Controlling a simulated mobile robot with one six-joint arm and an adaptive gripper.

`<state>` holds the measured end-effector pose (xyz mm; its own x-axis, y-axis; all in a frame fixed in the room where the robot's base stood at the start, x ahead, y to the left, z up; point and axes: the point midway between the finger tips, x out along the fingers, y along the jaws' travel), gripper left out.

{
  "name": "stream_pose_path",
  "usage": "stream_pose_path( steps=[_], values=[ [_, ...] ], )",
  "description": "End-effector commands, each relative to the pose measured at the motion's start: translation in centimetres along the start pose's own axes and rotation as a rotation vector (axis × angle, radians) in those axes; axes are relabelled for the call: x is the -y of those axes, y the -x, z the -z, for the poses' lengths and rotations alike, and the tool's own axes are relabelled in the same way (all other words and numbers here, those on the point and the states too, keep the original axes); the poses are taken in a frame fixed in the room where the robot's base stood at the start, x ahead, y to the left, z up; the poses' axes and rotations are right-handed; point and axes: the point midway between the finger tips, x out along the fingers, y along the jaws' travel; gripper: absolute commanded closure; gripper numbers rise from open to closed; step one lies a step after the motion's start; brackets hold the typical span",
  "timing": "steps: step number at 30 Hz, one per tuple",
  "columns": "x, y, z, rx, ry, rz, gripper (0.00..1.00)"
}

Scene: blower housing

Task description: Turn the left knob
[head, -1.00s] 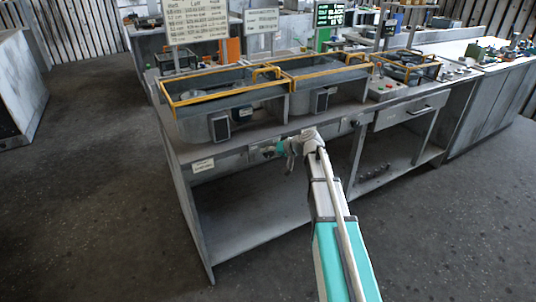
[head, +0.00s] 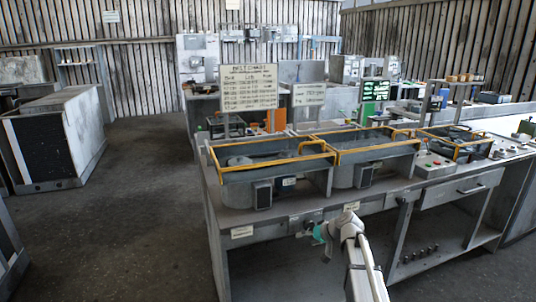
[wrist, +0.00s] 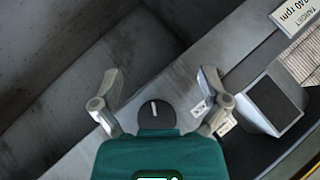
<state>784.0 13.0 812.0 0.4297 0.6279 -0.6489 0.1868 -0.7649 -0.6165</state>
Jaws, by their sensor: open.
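A round dark knob (wrist: 156,113) with a white pointer line shows in the wrist view, set on the grey front strip of the bench. The pointer stands nearly straight up in that view. My gripper (wrist: 160,85) is open, with one finger on each side of the knob and a gap on both sides. The knob's lower edge is hidden by my teal gripper body. In the head view my gripper (head: 318,236) is at the bench's front edge, below the left blower housing (head: 272,170). Whether the fingers touch anything there is too small to tell.
A second yellow-railed housing (head: 375,155) stands to the right on the same bench (head: 240,218). A sign board (head: 249,87) stands behind. A box with a dark face (wrist: 270,104) lies close to the right finger. The floor (head: 130,220) on the left is clear.

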Motion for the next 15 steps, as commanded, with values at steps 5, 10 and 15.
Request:
stream_pose_path(
  steps=[5,10,15],
  values=[
    [0.8,0.4,-7.5,0.155,0.009,-0.143,0.05],
    [0.7,1.8,-14.3,0.299,0.005,-0.318,0.05],
    [0.3,3.5,-18.7,0.391,-0.003,-0.466,0.05]
  ],
)
